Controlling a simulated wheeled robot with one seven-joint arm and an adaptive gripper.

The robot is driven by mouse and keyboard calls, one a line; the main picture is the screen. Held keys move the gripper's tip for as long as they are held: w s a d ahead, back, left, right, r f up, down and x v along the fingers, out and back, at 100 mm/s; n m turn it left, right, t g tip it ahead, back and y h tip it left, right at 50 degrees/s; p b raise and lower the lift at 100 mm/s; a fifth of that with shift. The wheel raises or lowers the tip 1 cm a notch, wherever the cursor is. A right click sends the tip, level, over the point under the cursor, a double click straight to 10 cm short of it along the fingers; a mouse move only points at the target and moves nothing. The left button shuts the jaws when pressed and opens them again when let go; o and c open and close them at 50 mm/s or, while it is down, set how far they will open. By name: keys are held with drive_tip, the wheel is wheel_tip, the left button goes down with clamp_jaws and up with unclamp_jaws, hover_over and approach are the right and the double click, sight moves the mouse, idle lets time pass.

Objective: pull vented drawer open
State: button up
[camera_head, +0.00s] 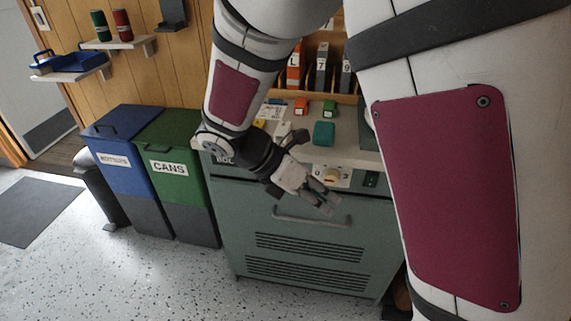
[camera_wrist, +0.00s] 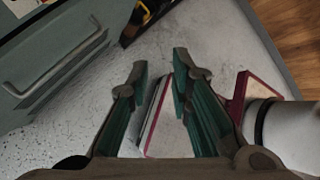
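The vented drawer (camera_head: 300,225) is a grey-green front low in the bench unit, with two bands of dark slots. It looks flush with the unit. The handle also shows in the wrist view (camera_wrist: 62,66) at the upper left. My gripper (camera_head: 328,205) is in front of the drawer, close to the right part of the handle in the head view. In the wrist view my gripper (camera_wrist: 160,60) has its fingers apart with nothing between the tips, and the handle lies left of them, outside the fingers.
A blue bin (camera_head: 122,155) and a green CANS bin (camera_head: 168,150) stand left of the unit. The benchtop (camera_head: 358,157) above holds small items, including a teal block (camera_head: 323,133). Speckled floor (camera_head: 130,275) is clear in front. My arm hides the right side.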

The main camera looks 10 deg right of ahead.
drive_tip(key=w+a+f+n+t+h+b, duration=0.1)
drive_tip(key=w+a+f+n+h+b, duration=0.15)
drive_tip(key=f+n, duration=0.3)
drive_tip(key=w+a+f+n+t+h+b, duration=0.1)
drive_tip(key=w+a+f+n+h+b, duration=0.2)
drive_tip(key=f, duration=0.4)
drive_tip(key=n+t+b, duration=0.2)
drive_tip(key=n+t, duration=0.3)
drive_tip(key=n, duration=0.5)
approach(313, 221)
drive_tip(key=shift+h, duration=0.35)
drive_tip(key=b+x, duration=0.1)
drive_tip(key=x, duration=0.6)
drive_tip(key=f+b+x, duration=0.1)
drive_tip(key=x, duration=0.2)
drive_tip(key=shift+w+f+b, duration=0.1)
drive_tip(key=shift+f+b, duration=0.05)
drive_tip(key=shift+b, duration=0.15)
clamp_jaws()
